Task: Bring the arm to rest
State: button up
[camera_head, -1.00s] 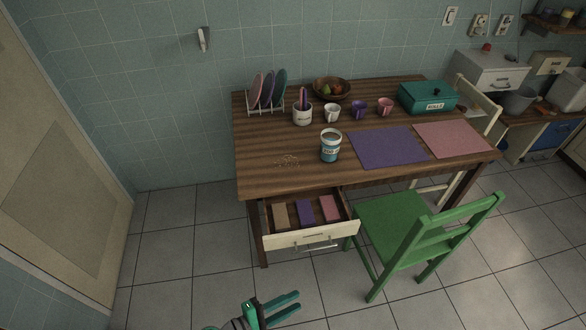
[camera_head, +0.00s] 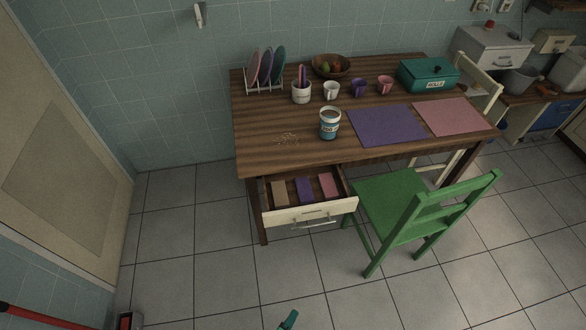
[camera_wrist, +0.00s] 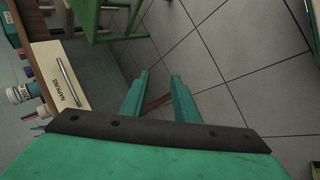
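My gripper (camera_wrist: 160,77) shows in the wrist view as two teal fingers standing apart, with floor visible between them and nothing held. In the head view only a small teal tip of it (camera_head: 290,319) shows at the bottom edge, over the tiled floor, well in front of the table. The rest of my arm is mostly hidden from the head view.
The wooden table (camera_head: 265,158) has an open drawer (camera_head: 310,214) holding folded cloths. A green chair (camera_head: 403,210) stands at its front right. A can (camera_head: 329,124) stands near the table's front edge. A red-handled object (camera_head: 40,317) is at lower left. Floor between is clear.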

jog(key=s+r+m+t+y, duration=0.2)
jog(key=s+r+m+t, duration=0.1)
jog(key=r, duration=1.1)
jog(key=s+d+r+m+t+y, duration=0.1)
jog(key=s+r+m+t, duration=0.3)
jog(key=r, duration=1)
jog(key=s+m+y, duration=0.1)
jog(key=m, duration=0.2)
jog(key=shift+s+m, duration=0.15)
jog(key=shift+m, duration=0.15)
